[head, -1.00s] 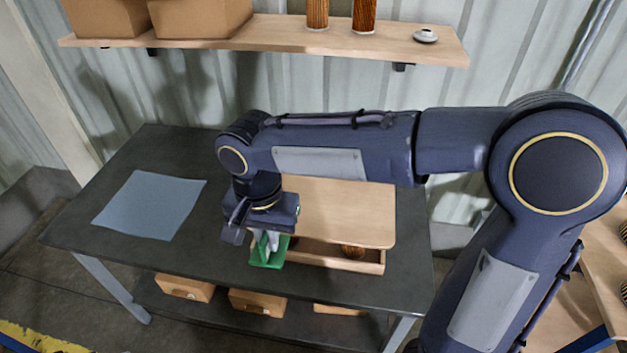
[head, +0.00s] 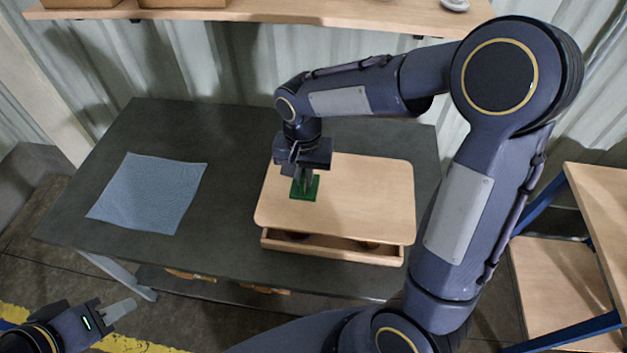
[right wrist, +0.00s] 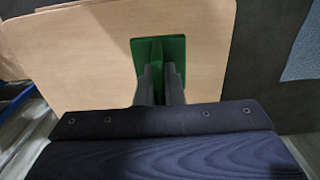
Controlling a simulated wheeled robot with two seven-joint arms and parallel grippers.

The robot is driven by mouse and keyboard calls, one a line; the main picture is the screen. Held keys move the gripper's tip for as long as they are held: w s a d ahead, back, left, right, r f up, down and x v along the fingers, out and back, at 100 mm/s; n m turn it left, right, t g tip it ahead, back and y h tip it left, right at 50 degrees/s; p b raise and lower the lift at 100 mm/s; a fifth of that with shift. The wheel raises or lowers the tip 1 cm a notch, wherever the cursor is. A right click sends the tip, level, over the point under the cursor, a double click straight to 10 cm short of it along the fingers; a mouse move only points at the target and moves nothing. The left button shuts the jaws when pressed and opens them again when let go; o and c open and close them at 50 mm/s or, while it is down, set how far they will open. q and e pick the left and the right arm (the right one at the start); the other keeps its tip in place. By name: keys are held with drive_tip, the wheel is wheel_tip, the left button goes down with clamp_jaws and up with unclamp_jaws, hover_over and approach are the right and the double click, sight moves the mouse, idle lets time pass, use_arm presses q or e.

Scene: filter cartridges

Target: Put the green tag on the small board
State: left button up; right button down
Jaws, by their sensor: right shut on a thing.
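The green tag (head: 311,190) is a flat green plate with an upright rib. My right gripper (head: 302,184) is shut on the rib, also seen in the right wrist view (right wrist: 159,82), where the tag's plate (right wrist: 176,47) lies flat over the board. The small board (head: 350,205) is a pale wooden panel with rounded corners; it fills much of the right wrist view (right wrist: 85,60). The tag is over the board's upper left part; I cannot tell whether it touches. My left gripper (head: 120,311) is at the lower left, away from the table, its opening unclear.
The board lies over a shallow wooden tray (head: 330,250) with dark round things partly hidden inside. A blue-grey cloth (head: 150,192) lies at left on the dark table (head: 225,150). A wall shelf (head: 250,13) runs behind. A wooden rack (head: 600,205) stands at right.

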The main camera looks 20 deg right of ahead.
sight(313, 186)
drive_tip(key=d+f, duration=0.1)
drive_tip(key=w+d+f, duration=0.1)
drive_tip(key=f, duration=0.1)
drive_tip(key=shift+w+d, duration=0.15)
drive_tip(key=shift+d+f+p, duration=0.1)
drive_tip(key=shift+f+p, duration=0.2)
drive_tip(key=shift+f, duration=1.45)
drive_tip(key=shift+f, duration=0.1)
drive_tip(key=c, duration=1.5)
unclamp_jaws()
drive_tip(key=shift+c, duration=0.2)
